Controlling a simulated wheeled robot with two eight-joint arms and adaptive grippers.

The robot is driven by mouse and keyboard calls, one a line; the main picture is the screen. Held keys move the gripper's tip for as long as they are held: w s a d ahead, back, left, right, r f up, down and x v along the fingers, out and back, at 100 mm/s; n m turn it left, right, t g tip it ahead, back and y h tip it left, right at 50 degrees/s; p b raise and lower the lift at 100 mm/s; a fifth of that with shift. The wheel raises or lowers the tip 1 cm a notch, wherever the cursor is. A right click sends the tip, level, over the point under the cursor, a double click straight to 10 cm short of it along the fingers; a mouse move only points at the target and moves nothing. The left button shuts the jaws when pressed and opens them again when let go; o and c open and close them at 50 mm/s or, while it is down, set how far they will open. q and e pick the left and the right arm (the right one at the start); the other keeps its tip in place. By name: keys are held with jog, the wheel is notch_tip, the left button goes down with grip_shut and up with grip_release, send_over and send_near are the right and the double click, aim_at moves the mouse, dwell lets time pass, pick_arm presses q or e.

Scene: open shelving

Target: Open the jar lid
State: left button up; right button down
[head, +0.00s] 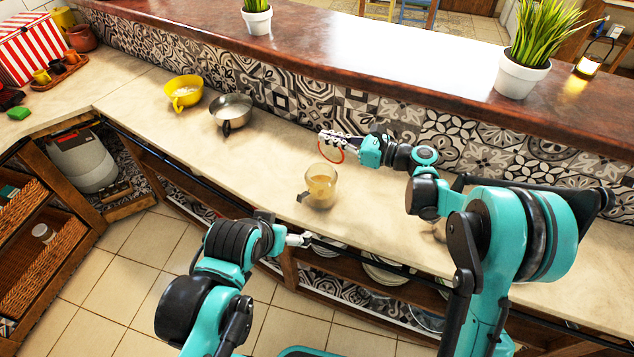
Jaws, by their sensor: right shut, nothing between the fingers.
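The glass jar (321,190) stands upright on the pale counter, with light brown contents. A small dark clasp sticks out at its lower left. The lid's thin red ring (343,157) shows tilted up above the back of the jar, clear of the mouth; the glass of the lid is hard to make out. My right gripper (326,137) is shut and empty, just above and behind the ring, partly overlapping it in view; I cannot tell whether they touch. My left gripper (306,240) is low, in front of the counter edge, apart from the jar; its opening is unclear.
A metal pan (236,106) and a yellow bowl (183,93) stand on the counter to the left. A tiled wall and raised brown ledge (390,62) with potted plants run behind. The counter between pan and jar is clear. Shelves with plates (385,273) lie below.

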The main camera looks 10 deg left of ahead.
jog(key=shift+w+d+r, duration=0.1)
jog(key=shift+w+d, duration=0.1)
jog(key=shift+w, duration=0.7)
jog(key=shift+w, duration=0.1)
jog(key=shift+w+d, duration=0.25)
jog(key=shift+w, duration=0.6)
jog(key=s+r, duration=0.2)
jog(key=s, duration=0.1)
jog(key=s+a+p, duration=0.1)
jog(key=s, duration=0.1)
jog(key=shift+a+r, duration=0.1)
jog(key=shift+r, duration=0.3)
